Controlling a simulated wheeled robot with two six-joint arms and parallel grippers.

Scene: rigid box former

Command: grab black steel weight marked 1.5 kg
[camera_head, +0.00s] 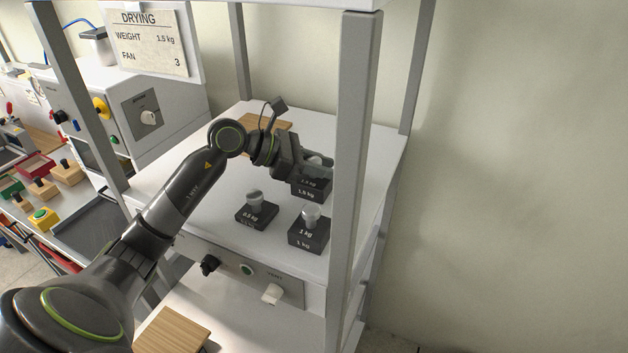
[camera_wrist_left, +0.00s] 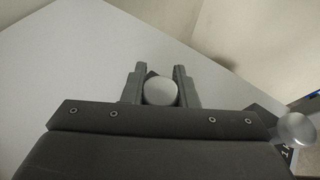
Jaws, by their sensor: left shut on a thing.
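The black steel weight marked 1.5 kg (camera_head: 308,192) is at the right side of the white shelf top in the head view, behind the 1 kg weight. My left gripper (camera_head: 318,167) is at its top and shut on its knob, partly hiding it. In the left wrist view the round silver knob (camera_wrist_left: 160,91) sits between the two fingers of my left gripper (camera_wrist_left: 161,80). Whether the weight touches the shelf is hard to tell. My right gripper is in neither view.
A 0.5 kg weight (camera_head: 257,213) and a 1 kg weight (camera_head: 308,235) stand in front on the shelf top (camera_head: 180,205). A grey upright post (camera_head: 352,150) stands close to the right. A sign (camera_head: 150,40) reads drying, weight 1.5 kg, fan 3. A wooden board (camera_head: 270,122) lies behind.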

